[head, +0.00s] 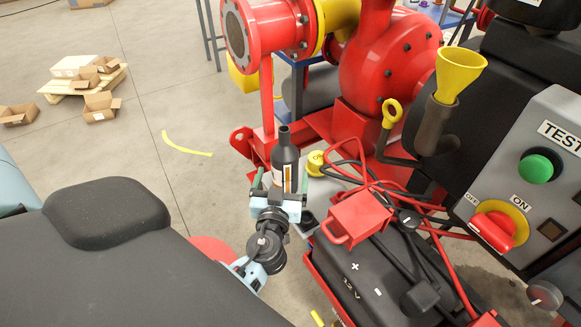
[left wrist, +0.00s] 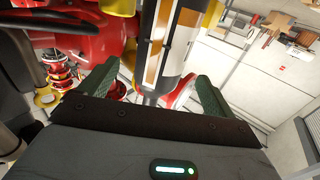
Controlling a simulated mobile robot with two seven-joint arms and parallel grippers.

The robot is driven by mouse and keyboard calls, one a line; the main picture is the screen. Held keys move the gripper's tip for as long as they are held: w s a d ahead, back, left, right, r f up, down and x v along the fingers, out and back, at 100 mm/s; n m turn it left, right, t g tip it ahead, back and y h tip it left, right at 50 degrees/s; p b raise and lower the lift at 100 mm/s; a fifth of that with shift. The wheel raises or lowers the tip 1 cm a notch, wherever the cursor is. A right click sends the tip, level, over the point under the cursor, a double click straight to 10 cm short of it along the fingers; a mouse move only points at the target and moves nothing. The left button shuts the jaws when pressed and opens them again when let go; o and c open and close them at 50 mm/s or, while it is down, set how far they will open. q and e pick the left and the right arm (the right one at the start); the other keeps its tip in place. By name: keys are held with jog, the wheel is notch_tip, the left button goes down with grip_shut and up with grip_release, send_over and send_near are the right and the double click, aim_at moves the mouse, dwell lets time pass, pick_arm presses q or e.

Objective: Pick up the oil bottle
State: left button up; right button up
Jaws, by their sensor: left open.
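The dark oil bottle (head: 285,158) stands upright on a grey surface beside the red pump, with an orange and white label. In the left wrist view the bottle (left wrist: 172,50) fills the upper middle, its label in close view. My left gripper (head: 278,188) is open at the bottle's near side. Its green fingers (left wrist: 158,90) lie on either side of the bottle, with visible gaps between them and it. The gripper hides the bottle's lower part in the head view. My right gripper is not in view.
A yellow cap (head: 316,162) sits just right of the bottle. The red pump (head: 385,60) rises behind it. A black battery (head: 365,275) with red and black cables lies to the right, near a yellow funnel (head: 460,72) and grey control box (head: 545,170). Open floor lies left.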

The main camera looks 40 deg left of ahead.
pick_arm(q)
jog(key=shift+w+a+r, duration=0.1)
jog(key=shift+w+a, duration=0.1)
jog(key=shift+w, duration=0.15)
jog(key=shift+p+x, duration=0.3)
jog(key=shift+x, duration=0.5)
jog(key=shift+f+p+x, duration=0.15)
jog(key=shift+p+x, duration=0.2)
jog(key=shift+x, duration=0.8)
jog(key=shift+f+p+x, duration=0.1)
jog(key=shift+p+x, duration=0.2)
jog(key=shift+x, duration=0.85)
jog(key=shift+w+a+f, duration=0.1)
jog(key=shift+w+a, duration=0.1)
jog(key=shift+w, duration=0.1)
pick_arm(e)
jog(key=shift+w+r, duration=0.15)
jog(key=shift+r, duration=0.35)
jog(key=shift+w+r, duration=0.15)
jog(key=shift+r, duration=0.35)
pick_arm(q)
jog(key=shift+c, duration=0.3)
jog(key=c, duration=1.2)
jog(key=shift+o, duration=0.2)
